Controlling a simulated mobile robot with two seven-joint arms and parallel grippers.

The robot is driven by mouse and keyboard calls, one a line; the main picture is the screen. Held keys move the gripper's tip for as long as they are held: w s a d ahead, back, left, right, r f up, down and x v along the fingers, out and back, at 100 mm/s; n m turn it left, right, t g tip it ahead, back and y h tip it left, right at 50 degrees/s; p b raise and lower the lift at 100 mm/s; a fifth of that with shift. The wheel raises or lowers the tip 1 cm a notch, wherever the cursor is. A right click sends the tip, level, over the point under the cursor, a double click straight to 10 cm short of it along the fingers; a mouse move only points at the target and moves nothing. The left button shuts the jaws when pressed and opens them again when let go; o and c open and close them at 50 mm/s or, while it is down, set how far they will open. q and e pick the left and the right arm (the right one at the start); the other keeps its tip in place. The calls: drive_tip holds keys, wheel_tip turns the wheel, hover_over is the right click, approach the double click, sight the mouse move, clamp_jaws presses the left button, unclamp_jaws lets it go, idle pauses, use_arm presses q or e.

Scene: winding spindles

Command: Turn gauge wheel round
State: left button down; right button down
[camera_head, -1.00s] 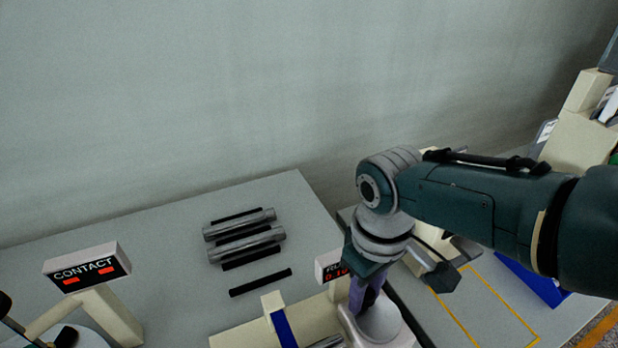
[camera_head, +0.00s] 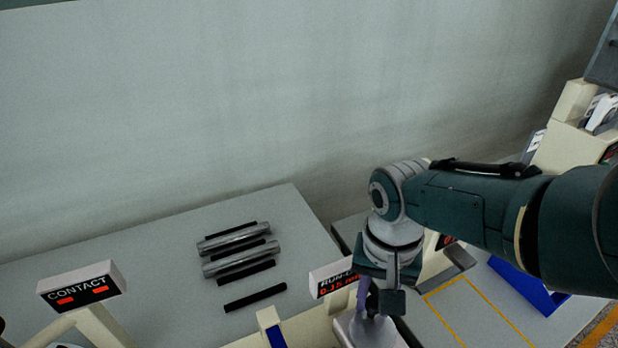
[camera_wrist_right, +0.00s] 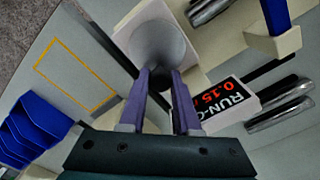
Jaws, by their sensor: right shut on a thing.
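The grey gauge wheel (camera_wrist_right: 160,42) shows at the top middle of the right wrist view, round and smooth. It also shows at the bottom of the head view (camera_head: 372,332), partly cut off by the frame. My right gripper (camera_wrist_right: 161,72) has its two purple fingers shut on the wheel, one on each side. In the head view it (camera_head: 368,300) points down at the wheel from above. A run-out display (camera_wrist_right: 226,98) beside the wheel shows 0.15 in red. It also shows in the head view (camera_head: 333,278), partly behind the gripper. My left gripper is not in view.
A contact display (camera_head: 82,287) stands at the lower left. Grey metal spindles (camera_head: 240,258) lie on dark strips on the table (camera_head: 150,250). A blue-striped cream block (camera_head: 271,328) sits left of the wheel. A yellow-outlined area (camera_head: 480,315) on the right looks clear.

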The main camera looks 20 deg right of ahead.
sight(384, 345)
drive_tip(key=m, duration=0.3)
drive_tip(key=shift+s+d+r+m+p, duration=0.1)
drive_tip(key=shift+s+d+m+p, duration=0.2)
drive_tip(key=shift+m, duration=0.1)
drive_tip(key=m, duration=0.3)
drive_tip(key=s+m+p, duration=0.1)
drive_tip(key=shift+d, duration=0.3)
drive_tip(key=m, duration=0.4)
drive_tip(key=shift+s+d+p, duration=0.1)
drive_tip(key=shift+s+p, duration=0.2)
drive_tip(key=shift+s, duration=0.05)
drive_tip(key=m, duration=0.3)
drive_tip(key=shift+s+m+p, duration=0.3)
drive_tip(key=shift+s+p, duration=0.05)
drive_tip(key=shift+s, duration=0.05)
drive_tip(key=m, duration=0.3)
drive_tip(key=shift+s+a+m, duration=0.2)
drive_tip(key=shift+s+m, duration=0.2)
drive_tip(key=m, duration=0.3)
drive_tip(key=shift+s+a+m+p, duration=0.25)
drive_tip(key=shift+s+m+p, duration=0.05)
drive_tip(key=shift+s, duration=0.05)
drive_tip(key=m, duration=0.3)
drive_tip(key=a+m, duration=0.1)
drive_tip(key=m, duration=0.1)
drive_tip(key=shift+s, duration=0.25)
drive_tip(key=shift+a+m+b, duration=0.15)
drive_tip(key=shift+m+b, duration=0.2)
drive_tip(key=shift+m, duration=0.45)
